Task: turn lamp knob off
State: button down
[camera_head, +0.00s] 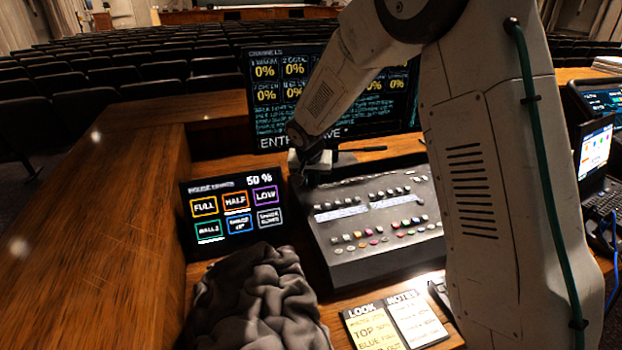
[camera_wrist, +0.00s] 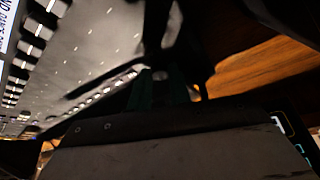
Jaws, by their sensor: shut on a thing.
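My gripper (camera_head: 312,168) is at the back left corner of the mixing console (camera_head: 385,262), low over its surface. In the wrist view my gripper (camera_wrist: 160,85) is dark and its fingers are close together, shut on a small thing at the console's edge. That thing is mostly hidden by the fingers; from its place it appears to be the lamp knob. A thin dark rod (camera_head: 365,149), seemingly the lamp's arm, reaches right from beside the gripper. The knob's turn angle cannot be read.
A touch panel (camera_head: 238,212) reading 50 % stands left of the console. A large monitor (camera_head: 262,118) stands close behind the gripper. A grey cloth (camera_head: 262,300) and note sheets (camera_head: 415,318) lie in front. Laptops (camera_head: 594,155) are at the right. Bare wood (camera_head: 120,240) is at the left.

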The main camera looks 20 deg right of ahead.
jog(key=n, duration=0.2)
jog(key=n+y, duration=0.1)
jog(key=shift+d+n+t+y, duration=0.2)
jog(key=shift+n+t+y, duration=0.1)
jog(key=shift+n, duration=0.1)
jog(key=shift+d+n+y, duration=0.1)
jog(key=shift+n+y, duration=0.4)
jog(key=shift+n, duration=1)
jog(key=c, duration=1.3)
grip_release()
jog(key=shift+s, duration=0.1)
jog(key=shift+r, duration=0.1)
jog(key=v, duration=0.7)
jog(key=shift+r, duration=0.3)
jog(key=shift+s+d, duration=0.1)
